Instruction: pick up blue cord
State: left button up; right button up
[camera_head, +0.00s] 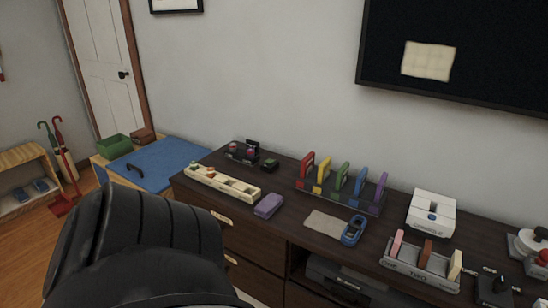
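On the dark wooden cabinet, a rack (312,187) holds a row of upright coloured pieces: red, yellow, green, blue and purple. The blue piece (358,186) is fourth from the left, between the green and purple ones. A separate blue item with a pale centre (353,231) lies nearer the cabinet's front edge. I cannot tell for certain which of these blue things is the cord. A large black part of my own body fills the lower left. Neither gripper shows.
A beige cloth (326,223) lies left of the loose blue item, and a purple block (268,205) farther left. A wooden tray (222,184), white box (431,212) and slotted grey holder (421,265) also occupy the cabinet top. A wall screen (490,50) hangs above.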

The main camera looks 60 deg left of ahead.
aim_at(352, 228)
jog(key=u, duration=0.75)
jog(key=i, duration=0.35)
jog(key=u, duration=0.15)
